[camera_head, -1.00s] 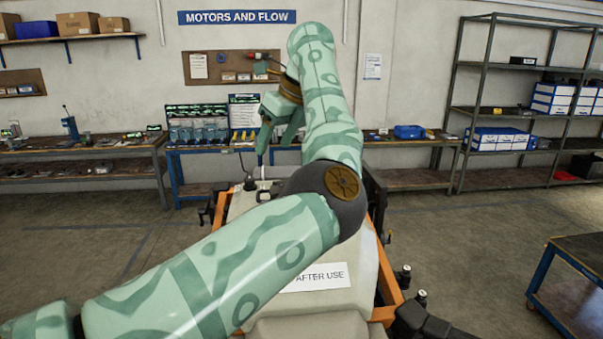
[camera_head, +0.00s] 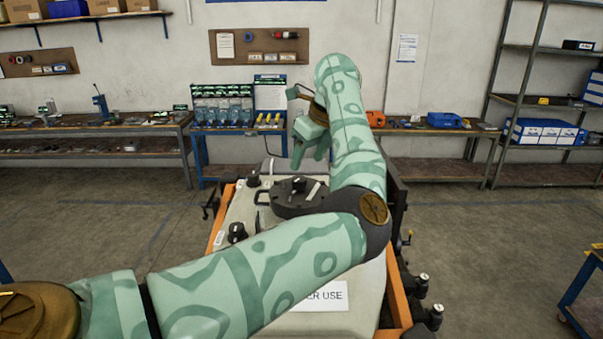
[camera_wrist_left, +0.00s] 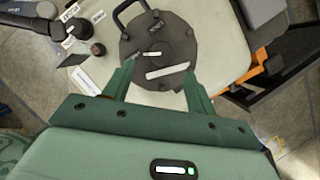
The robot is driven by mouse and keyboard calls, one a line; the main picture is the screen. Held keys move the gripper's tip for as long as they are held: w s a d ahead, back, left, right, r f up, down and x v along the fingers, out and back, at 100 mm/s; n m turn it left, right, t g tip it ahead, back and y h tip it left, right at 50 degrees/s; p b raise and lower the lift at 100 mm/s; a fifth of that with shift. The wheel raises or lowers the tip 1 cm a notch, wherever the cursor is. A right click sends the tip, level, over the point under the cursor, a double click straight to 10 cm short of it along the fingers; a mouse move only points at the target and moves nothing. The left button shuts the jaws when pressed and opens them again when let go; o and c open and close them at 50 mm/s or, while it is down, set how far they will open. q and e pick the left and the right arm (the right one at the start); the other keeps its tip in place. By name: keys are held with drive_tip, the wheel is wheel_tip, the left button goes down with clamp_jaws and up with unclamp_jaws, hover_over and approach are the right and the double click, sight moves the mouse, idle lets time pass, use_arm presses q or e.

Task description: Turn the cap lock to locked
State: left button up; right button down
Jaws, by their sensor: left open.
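The dark round cap (camera_head: 292,207) sits on top of the pale tank (camera_head: 345,315). It also shows in the left wrist view (camera_wrist_left: 142,68), with a handle loop at its upper left edge, a small label and a pale bar across its near part. My left gripper (camera_head: 308,158) is above and beyond the cap in the head view. In the left wrist view its open fingers (camera_wrist_left: 160,88) point toward the cap's near edge, one at each side, with nothing between them. My right gripper is not in view.
An orange frame (camera_head: 397,290) surrounds the tank. Black knobs (camera_head: 237,232) and small labels stand left of the cap. Black fittings (camera_head: 421,283) stick out at the right.

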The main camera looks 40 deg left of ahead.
sight(300, 179)
use_arm(q)
drive_tip(key=p+x, duration=0.1)
drive_tip(key=x, duration=0.5)
drive_tip(key=shift+w+a+f, duration=0.1)
drive_tip(key=shift+f, duration=0.05)
drive_tip(key=shift+a+f, duration=0.1)
drive_tip(key=shift+f, duration=0.3)
drive_tip(key=c, duration=1)
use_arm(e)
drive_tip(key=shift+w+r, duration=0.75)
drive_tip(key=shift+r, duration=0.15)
